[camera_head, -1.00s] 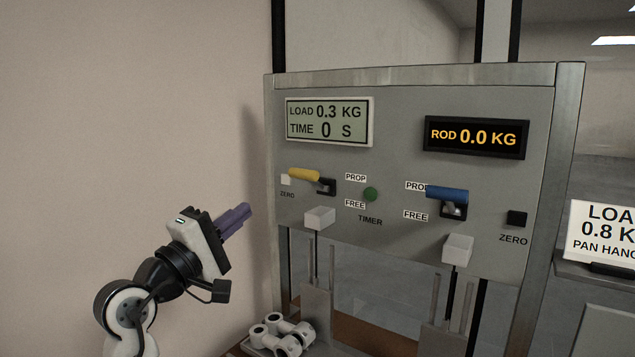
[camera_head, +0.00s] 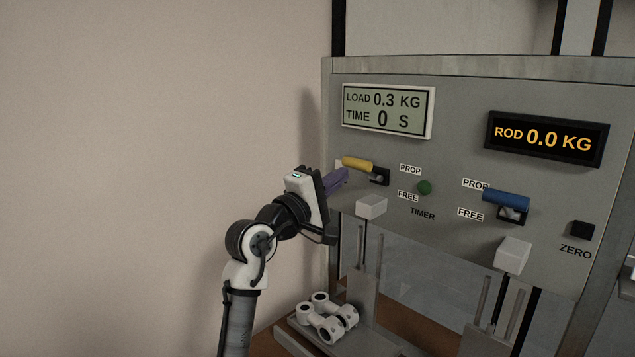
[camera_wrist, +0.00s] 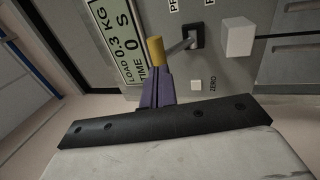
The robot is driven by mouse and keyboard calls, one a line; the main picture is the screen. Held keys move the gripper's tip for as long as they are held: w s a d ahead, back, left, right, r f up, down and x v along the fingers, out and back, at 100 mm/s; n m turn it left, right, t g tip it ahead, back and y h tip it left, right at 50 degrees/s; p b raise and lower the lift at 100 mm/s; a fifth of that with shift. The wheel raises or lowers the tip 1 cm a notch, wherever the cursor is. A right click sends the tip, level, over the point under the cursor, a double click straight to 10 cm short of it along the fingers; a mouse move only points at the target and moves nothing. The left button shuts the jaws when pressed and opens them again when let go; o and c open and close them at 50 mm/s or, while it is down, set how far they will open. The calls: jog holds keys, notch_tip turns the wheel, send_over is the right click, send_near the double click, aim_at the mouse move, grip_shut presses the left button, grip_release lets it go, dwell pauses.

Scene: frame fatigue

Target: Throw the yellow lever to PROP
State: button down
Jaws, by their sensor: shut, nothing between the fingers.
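The yellow lever (camera_head: 358,164) sticks out to the left from its black bracket on the grey panel, roughly level with the upper PROP label (camera_head: 410,169) and above the FREE label (camera_head: 407,196). My gripper (camera_head: 345,176) has purple fingers, shut and empty, just left of and below the lever's yellow grip. In the wrist view the shut fingertips (camera_wrist: 155,80) lie right at the end of the yellow grip (camera_wrist: 155,50). Whether they touch it I cannot tell. The lever's grey shaft runs to the black bracket (camera_wrist: 195,38).
A blue lever (camera_head: 505,199) with its own PROP and FREE labels sits to the right. A green button (camera_head: 424,187) lies between the levers. A white block (camera_head: 371,207) juts out below the yellow lever. White metal parts (camera_head: 328,318) lie lower down. The left wall side is open.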

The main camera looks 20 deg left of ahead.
aim_at(355, 161)
jog(key=shift+x, duration=1.05)
jog(key=shift+w+d+r+p, duration=0.15)
jog(key=shift+w+r+p, duration=0.2)
jog(key=shift+r+p, duration=0.35)
jog(key=shift+s, duration=0.1)
jog(key=shift+f, duration=0.1)
